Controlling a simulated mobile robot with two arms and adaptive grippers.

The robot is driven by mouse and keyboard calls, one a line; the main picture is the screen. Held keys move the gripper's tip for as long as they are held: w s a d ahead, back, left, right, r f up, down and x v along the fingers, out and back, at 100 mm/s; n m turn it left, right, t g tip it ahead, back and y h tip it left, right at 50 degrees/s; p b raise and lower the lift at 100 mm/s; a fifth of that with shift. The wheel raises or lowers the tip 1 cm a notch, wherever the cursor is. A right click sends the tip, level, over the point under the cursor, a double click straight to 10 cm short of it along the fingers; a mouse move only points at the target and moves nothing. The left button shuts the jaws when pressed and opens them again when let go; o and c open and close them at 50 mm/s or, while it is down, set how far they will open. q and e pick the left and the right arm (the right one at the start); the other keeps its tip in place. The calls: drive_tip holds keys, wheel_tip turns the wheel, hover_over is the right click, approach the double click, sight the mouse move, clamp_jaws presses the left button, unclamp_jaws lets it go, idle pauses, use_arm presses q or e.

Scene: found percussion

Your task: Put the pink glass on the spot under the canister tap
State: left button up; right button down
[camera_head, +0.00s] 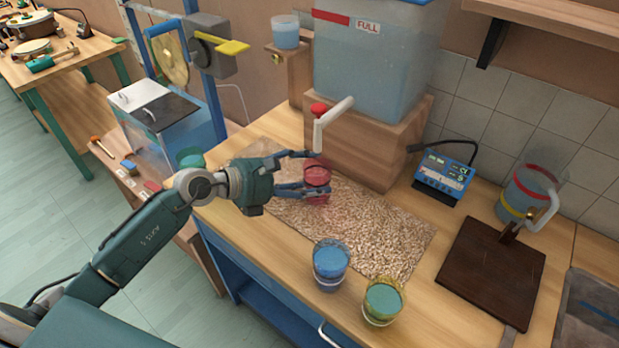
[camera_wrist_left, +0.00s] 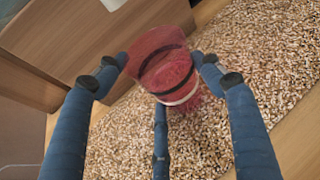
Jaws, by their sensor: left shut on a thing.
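The pink glass (camera_head: 316,180) stands over the speckled mat, just below the canister tap (camera_head: 331,115). My left gripper (camera_head: 303,173) reaches it from the left, with its fingers around the glass. In the left wrist view the pink glass (camera_wrist_left: 163,65) sits between the fingers of the gripper (camera_wrist_left: 165,80), with a dark band and a pale band around it. Whether its base touches the mat is hard to tell. The canister (camera_head: 375,55), marked FULL, stands on a wooden block. My right gripper does not show.
A blue glass (camera_head: 331,262) and a green-yellow glass (camera_head: 382,300) stand near the front edge of the counter. The speckled mat (camera_head: 400,235) is bare to the right. A blue meter (camera_head: 443,178), a dark board (camera_head: 490,270) and a clear jug (camera_head: 523,190) are at right.

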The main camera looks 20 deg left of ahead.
use_arm(q)
drive_tip(key=shift+f, duration=0.15)
drive_tip(key=o, duration=1.7)
drive_tip(key=shift+o, duration=0.2)
drive_tip(key=shift+r, duration=0.3)
drive_tip(key=b+v, duration=0.3)
drive_tip(key=v, duration=0.9)
drive_tip(key=shift+f, duration=0.1)
